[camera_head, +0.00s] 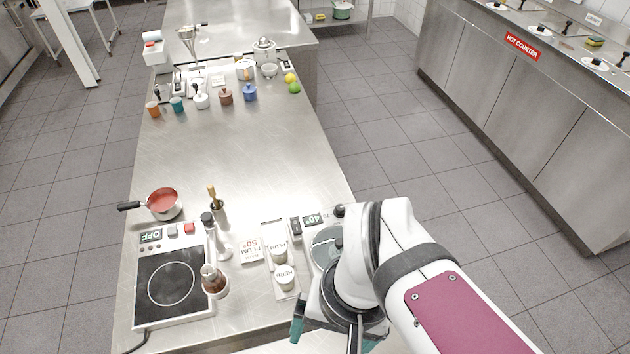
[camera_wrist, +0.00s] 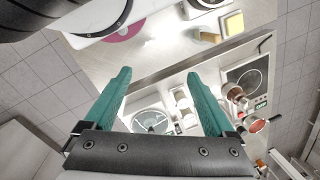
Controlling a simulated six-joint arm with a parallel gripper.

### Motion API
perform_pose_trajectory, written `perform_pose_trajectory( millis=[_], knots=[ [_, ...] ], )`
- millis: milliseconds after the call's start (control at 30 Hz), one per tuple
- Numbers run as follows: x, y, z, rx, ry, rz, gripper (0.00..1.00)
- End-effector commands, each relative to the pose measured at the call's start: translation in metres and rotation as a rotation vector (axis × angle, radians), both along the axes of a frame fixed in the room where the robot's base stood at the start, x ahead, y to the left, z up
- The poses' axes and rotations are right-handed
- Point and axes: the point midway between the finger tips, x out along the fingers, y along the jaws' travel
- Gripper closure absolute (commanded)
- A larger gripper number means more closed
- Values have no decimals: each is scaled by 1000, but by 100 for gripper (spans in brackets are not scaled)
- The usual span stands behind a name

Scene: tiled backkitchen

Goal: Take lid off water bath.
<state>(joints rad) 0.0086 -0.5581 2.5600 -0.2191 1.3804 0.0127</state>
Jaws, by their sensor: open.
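The water bath (camera_head: 313,241) stands at the near right of the steel counter, beside a panel reading 40°. Its round, glassy lid (camera_head: 325,240) sits on top, with a dark knob (camera_head: 338,211) showing near the far rim. My arm hides the right part of the bath. My gripper (camera_head: 333,335) is open and empty, on the near side of the bath and apart from the lid. Its two teal fingers are spread in the wrist view (camera_wrist: 158,73).
The counter's middle (camera_head: 230,150) is clear. Cups and fruit stand farther back.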

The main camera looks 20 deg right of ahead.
Motion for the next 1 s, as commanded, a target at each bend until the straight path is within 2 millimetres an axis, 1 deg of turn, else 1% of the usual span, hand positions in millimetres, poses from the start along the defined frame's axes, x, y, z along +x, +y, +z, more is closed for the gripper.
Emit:
perform_pose_trajectory(
  millis=[33, 133, 400, 467, 567, 600, 633, 667, 700, 800, 900, 967, 1000],
  knots=[
    [0, 0, 0, 0, 0, 0, 22],
    [0, 0, 0, 0, 0, 0, 40],
    [1, 0, 0, 0, 1, -8, 40],
    [11, -3, 5, -9, 14, -90, 40],
    [57, -18, 20, -48, 60, -461, 40],
    [81, -27, 25, -66, 81, -666, 40],
    [100, -34, 28, -79, 93, -821, 40],
    [117, -42, 30, -91, 105, -972, 40],
    [140, -52, 31, -105, 116, -1164, 40],
    [183, -76, 29, -125, 131, -1559, 40],
    [207, -90, 25, -131, 134, -1791, 40],
    [213, -94, 20, -132, 136, -1852, 40],
    [215, -95, 14, -133, 135, -1869, 40]
  ],
)
